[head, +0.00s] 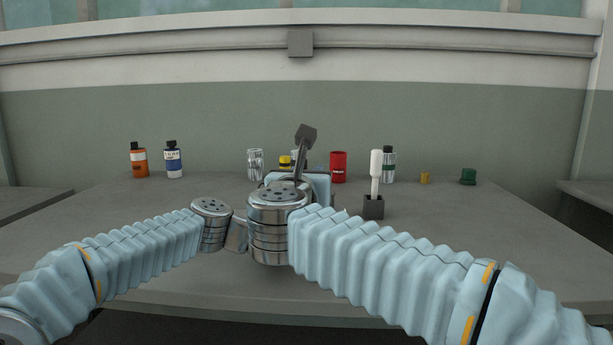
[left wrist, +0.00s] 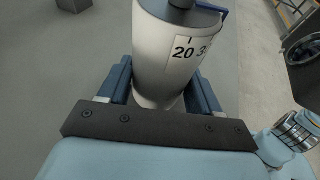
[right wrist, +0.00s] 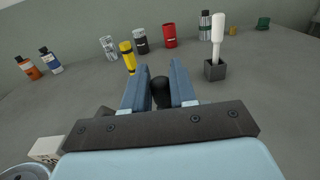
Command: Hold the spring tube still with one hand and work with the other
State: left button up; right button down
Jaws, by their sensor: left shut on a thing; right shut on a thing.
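A pale grey-white tube with a black-numbered label (left wrist: 178,60) stands between the fingers of my left gripper (left wrist: 162,85), which is shut on it. A dark piece sits on the tube's top end, with a blue edge beside it. I take this to be the spring tube. My right gripper (right wrist: 158,80) is shut on a dark rounded piece (right wrist: 160,92); the fingers hide most of it. In the head view my wrists hide both gripper tips and the tube. A dark grey bar with a block-shaped end (head: 305,137) rises behind my right wrist; I cannot tell what it belongs to.
A white-handled tool (head: 376,165) stands in a dark square holder (head: 373,207) to the right. Orange (head: 139,160) and blue-white (head: 173,160) bottles stand at the back left. A red can (head: 338,167), yellow piece (head: 425,178) and green piece (head: 468,176) stand along the back. The table's right side is clear.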

jog(key=shift+m+h, duration=0.3)
jog(key=shift+h, duration=0.2)
jog(key=c, duration=1)
grip_release()
jog(key=shift+c, duration=0.2)
jog(key=s+a, duration=0.1)
jog(key=s, duration=0.7)
jog(key=shift+o, duration=0.3)
jog(key=shift+w, duration=0.1)
